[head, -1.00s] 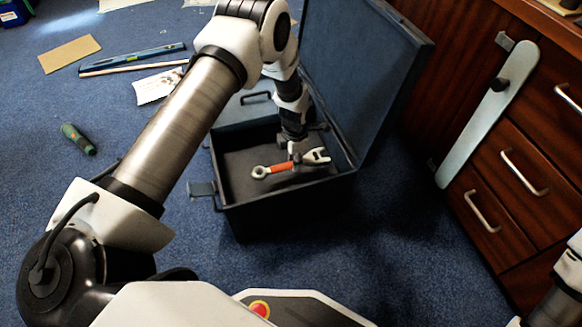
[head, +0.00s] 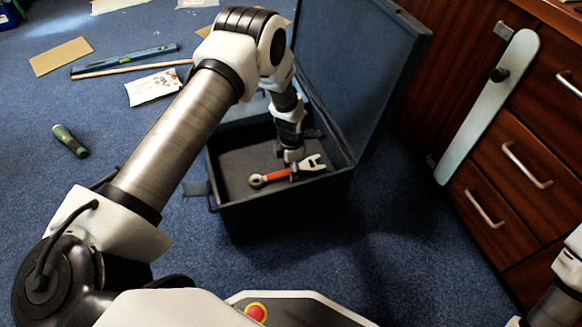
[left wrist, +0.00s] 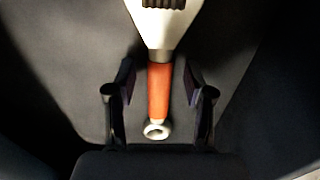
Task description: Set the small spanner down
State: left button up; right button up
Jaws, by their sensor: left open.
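The small spanner (head: 277,175), with an orange-red handle and silver ends, lies in the open dark toolbox (head: 285,202), apparently on its floor. In the left wrist view the spanner (left wrist: 159,100) runs lengthwise, ring end toward me and jaw end away. My left gripper (head: 293,171) is down inside the toolbox over the spanner. In the left wrist view my left gripper (left wrist: 159,88) is open, one finger on each side of the handle, with gaps between. My right gripper is out of view.
The toolbox lid (head: 355,75) stands open at the back right. Wooden drawers (head: 505,190) stand at the right. Carpet in front of the toolbox is clear.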

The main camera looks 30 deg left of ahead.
pick_arm(q)
notch_tip(320, 180, up, 12)
jog(key=p, duration=0.7)
jog(key=shift+r, duration=0.1)
dwell(0.7)
